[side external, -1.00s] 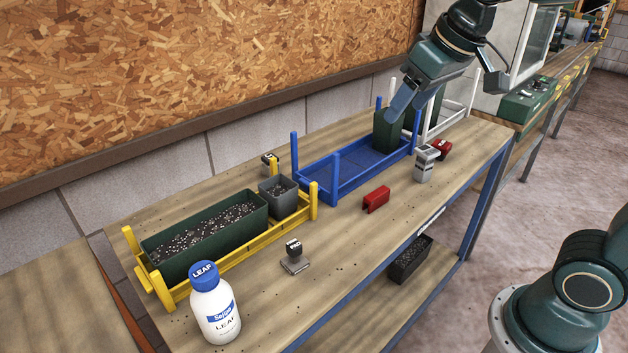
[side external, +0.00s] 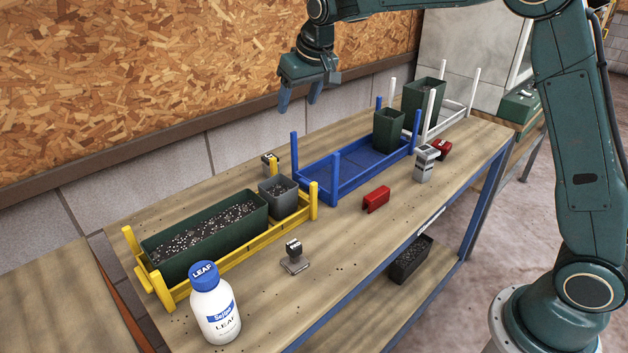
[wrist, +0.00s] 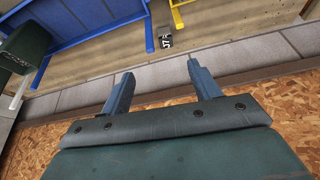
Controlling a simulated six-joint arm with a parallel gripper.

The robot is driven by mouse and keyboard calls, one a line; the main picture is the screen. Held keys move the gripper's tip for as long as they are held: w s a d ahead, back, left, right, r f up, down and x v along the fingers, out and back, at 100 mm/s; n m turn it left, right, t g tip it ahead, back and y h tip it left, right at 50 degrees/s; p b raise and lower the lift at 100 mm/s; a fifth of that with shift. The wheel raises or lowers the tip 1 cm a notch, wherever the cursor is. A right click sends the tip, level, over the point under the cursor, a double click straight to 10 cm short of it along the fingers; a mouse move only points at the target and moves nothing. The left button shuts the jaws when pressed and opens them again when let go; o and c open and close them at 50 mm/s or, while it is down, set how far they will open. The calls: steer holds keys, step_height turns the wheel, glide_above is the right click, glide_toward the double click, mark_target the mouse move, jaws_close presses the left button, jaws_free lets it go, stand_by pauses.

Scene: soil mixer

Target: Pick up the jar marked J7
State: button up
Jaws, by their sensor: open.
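The small jar marked J7 (wrist: 166,38) shows at the top middle of the wrist view, a dark top with a white J7 label. In the side view, the small jar (side external: 269,159) at the wall side of the bench, behind the yellow rack, seems to be the same one; its label is too small to read there and a yellow post partly covers it. My gripper (side external: 300,101) is open and empty, high near the chipboard wall, above and a little right of that jar. In the wrist view, the jar lies beyond my open fingertips (wrist: 159,67).
The yellow rack (side external: 228,257) holds a green planter and a grey pot close to the jar. A blue rack (side external: 336,189) holds a green pot (side external: 389,131). A white bottle (side external: 215,312), stamps and a red clip (side external: 376,199) stand along the bench.

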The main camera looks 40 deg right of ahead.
glide_toward(269, 156)
step_height(269, 156, up, 3)
steer(key=shift+s+a, duration=0.25)
steer(key=shift+f, duration=0.1)
steer(key=x, duration=0.8)
steer(key=shift+d+f, duration=0.1)
steer(key=shift+f, duration=0.15)
steer(key=shift+s+x, duration=0.1)
steer(key=shift+x, duration=1.2)
steer(key=shift+s+x, duration=0.15)
steer(key=shift+x, duration=1.15)
steer(key=shift+d+f, duration=0.1)
steer(key=c, duration=1.1)
